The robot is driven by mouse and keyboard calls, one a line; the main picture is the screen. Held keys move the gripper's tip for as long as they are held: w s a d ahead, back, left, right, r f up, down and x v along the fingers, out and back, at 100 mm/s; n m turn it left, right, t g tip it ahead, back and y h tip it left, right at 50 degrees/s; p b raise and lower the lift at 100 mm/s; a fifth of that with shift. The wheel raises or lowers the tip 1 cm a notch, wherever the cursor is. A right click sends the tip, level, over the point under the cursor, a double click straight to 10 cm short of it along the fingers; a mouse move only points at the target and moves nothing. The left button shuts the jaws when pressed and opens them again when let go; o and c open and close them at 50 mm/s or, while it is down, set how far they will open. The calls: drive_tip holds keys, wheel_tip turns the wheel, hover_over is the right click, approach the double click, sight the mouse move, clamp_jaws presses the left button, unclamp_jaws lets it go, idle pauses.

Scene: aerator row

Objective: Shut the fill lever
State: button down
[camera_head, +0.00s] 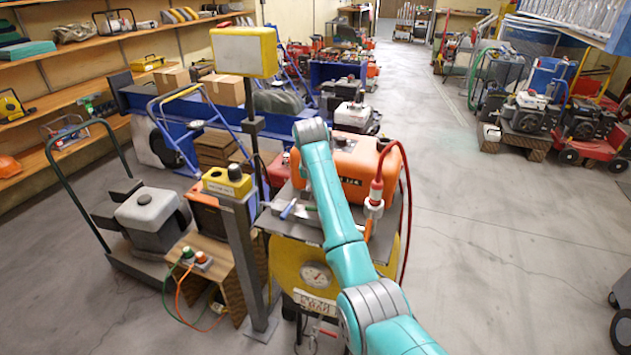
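An orange tank (365,165) sits on a machine with a yellow front (286,258) and a round gauge (316,274). At its right a red fitting (376,192) with a white collar (374,208) stands upright, joined to a red hose (407,190). An orange bar-like part (368,230) hangs below the collar. A blue-handled part (288,209) lies slanted on the machine's grey top, left of my arm. I cannot tell which of these is the fill lever. My teal arm crosses in front of the machine and hides part of it. My gripper does not show.
A post with a yellow control box (227,182) stands left of the machine. A taller post carries a yellow-framed panel (243,52). A cart with a grey engine (150,216) is at the left. Open floor (480,240) lies at the right.

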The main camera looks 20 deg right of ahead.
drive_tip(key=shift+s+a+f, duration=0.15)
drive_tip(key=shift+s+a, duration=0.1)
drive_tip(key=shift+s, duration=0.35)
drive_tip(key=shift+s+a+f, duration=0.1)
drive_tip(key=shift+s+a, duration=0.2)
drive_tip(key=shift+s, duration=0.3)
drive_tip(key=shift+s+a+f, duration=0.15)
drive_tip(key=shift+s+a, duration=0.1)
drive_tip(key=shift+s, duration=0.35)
